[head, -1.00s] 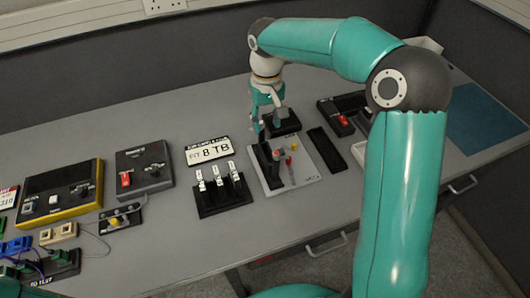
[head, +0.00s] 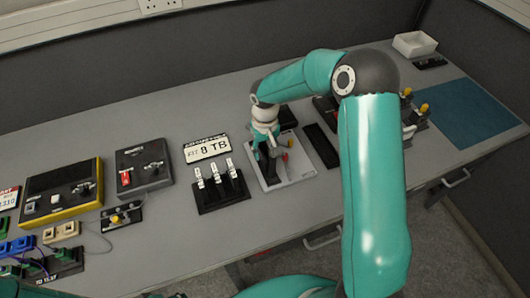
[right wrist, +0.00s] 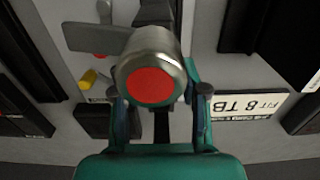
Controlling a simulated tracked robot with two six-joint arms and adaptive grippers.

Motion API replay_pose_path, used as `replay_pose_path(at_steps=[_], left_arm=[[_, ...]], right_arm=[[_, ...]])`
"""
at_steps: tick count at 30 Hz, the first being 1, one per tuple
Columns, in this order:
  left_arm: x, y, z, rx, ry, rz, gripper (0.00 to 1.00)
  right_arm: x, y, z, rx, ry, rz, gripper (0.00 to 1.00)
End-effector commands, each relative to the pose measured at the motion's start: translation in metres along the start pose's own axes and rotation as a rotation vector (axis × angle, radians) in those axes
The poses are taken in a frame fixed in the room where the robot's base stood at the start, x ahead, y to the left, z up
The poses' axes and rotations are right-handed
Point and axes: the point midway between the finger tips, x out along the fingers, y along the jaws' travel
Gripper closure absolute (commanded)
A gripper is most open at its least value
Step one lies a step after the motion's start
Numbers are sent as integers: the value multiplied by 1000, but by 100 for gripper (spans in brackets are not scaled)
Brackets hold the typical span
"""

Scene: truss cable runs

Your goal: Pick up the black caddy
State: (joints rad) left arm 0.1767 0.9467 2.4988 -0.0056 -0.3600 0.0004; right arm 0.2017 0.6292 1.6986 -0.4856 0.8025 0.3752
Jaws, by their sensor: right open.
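My right gripper (head: 265,152) is open over a pale grey board (head: 298,172). It is close to a black upright piece (head: 264,163) at the board's left side. The gripper partly hides this piece, and I cannot tell whether it is the black caddy or whether they touch. In the right wrist view, the open fingers (right wrist: 160,112) stand either side of a metallic cylinder with a red end (right wrist: 152,82). A black rack (head: 222,198) with upright white-labelled pieces stands to the left. My left gripper is out of view.
The "FIT 8 TB" sign (head: 207,148) lies behind the rack. A black strip (head: 322,146) lies right of the board. Black and yellow control boxes (head: 62,190) fill the left. The blue mat (head: 465,115) at the right is clear.

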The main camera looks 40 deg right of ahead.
Motion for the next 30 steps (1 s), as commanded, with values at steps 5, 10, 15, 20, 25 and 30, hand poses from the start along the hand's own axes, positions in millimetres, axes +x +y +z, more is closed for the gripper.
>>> replay_pose_path(at_steps=[5, 10, 15, 20, 25, 30], left_arm=[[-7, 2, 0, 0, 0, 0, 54], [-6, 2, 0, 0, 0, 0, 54], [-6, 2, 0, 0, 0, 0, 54], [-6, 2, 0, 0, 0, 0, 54], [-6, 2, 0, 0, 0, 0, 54], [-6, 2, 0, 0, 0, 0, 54]], right_arm=[[20, 0, 0, 0, -1, 0, 56], [24, 0, 0, 1, 0, 0, 56], [23, 0, 0, 1, 0, 0, 68], [23, 0, 0, 0, 0, 0, 95], [23, 0, 0, 0, 1, 0, 100], [21, 0, -1, 0, 2, 0, 100]])
